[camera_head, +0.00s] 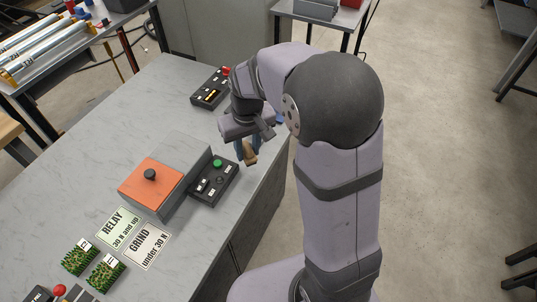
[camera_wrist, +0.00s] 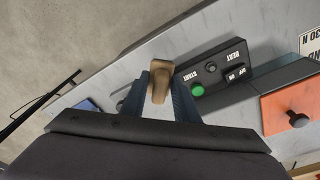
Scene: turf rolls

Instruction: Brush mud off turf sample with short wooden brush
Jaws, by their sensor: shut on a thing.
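My gripper (camera_head: 248,147) is shut on a short tan wooden piece, likely the short wooden brush (camera_head: 250,158), near the table's right edge. In the wrist view the brush (camera_wrist: 160,80) sits between the two blue fingers; no bristles can be made out. It appears held above the grey table, clear of other things.
A black control box (camera_head: 214,184) with a green START button stands beside my gripper, next to a grey box with an orange panel (camera_head: 150,186) and black knob. RELAY (camera_head: 121,228) and GRIND (camera_head: 146,246) cards lie nearer. Another black panel (camera_head: 209,90) stands farther back.

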